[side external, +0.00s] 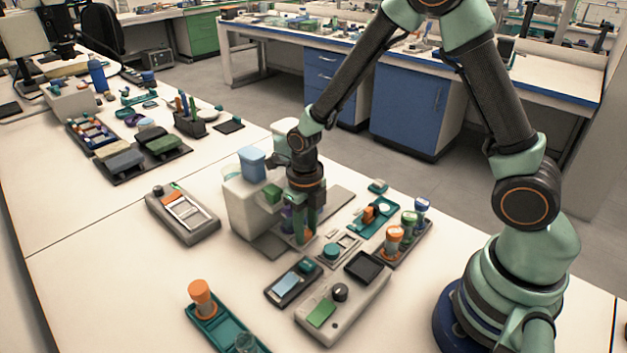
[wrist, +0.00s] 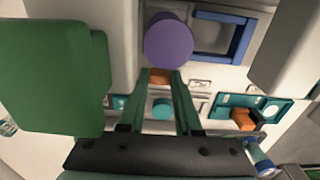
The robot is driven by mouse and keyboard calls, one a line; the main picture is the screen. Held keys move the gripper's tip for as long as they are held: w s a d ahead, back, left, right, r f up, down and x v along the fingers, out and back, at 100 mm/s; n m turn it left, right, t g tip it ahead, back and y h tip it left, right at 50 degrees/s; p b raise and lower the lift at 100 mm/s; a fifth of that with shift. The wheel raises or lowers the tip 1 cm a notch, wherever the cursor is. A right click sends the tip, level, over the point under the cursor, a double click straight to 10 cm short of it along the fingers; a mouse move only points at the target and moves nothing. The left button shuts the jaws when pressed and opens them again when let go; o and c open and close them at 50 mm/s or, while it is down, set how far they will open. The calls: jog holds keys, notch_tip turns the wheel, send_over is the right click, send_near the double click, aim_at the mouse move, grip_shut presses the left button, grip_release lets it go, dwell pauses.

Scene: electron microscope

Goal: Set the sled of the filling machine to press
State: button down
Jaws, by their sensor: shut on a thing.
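The filling machine (side external: 240,208) is a pale block with a blue container on top. It stands near the middle of the bench in the side view. My gripper (side external: 304,238) reaches down at its right front. In the wrist view my gripper (wrist: 161,84) has its two green fingers shut on a small orange piece (wrist: 160,75), which looks like the sled's handle. A purple round part (wrist: 168,42) lies just beyond the fingertips. My fingers hide much of the sled, and I cannot read its position or any label.
A teal tray (wrist: 275,104) with an orange block lies right of my gripper. A rack with capped vials (side external: 406,242) stands further right. A grey device with a black knob (side external: 342,305) and a blue-screened device (side external: 293,282) lie in front.

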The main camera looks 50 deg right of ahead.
jog(key=shift+a, duration=2.1)
jog(key=shift+r, duration=0.1)
jog(key=c, duration=0.6)
grip_release()
jog(key=shift+r, duration=0.1)
notch_tip(320, 180, up, 12)
